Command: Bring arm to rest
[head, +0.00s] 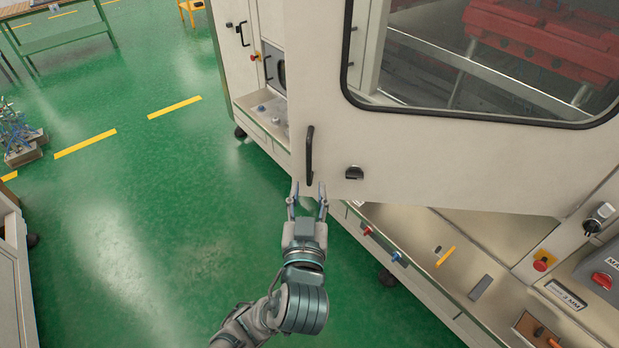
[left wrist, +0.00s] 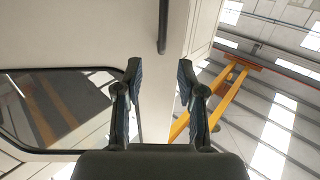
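My left gripper (head: 307,203) is raised in front of the machine's door, just below the black door handle (head: 309,156). Its fingers are spread apart with nothing between them. In the left wrist view the same gripper (left wrist: 158,85) shows two separate fingers, and the dark handle (left wrist: 162,27) is beyond them, apart from the tips. The cream door (head: 420,165) has a large dark window and stands swung out from the machine. My right gripper is in neither view.
The machine's lower ledge (head: 400,235) with knobs and buttons runs along the right. A red emergency button (head: 541,265) is near the lower right. Green floor (head: 140,230) is open to the left. A cabinet (head: 12,270) stands at the left edge. A green table (head: 65,35) is far back.

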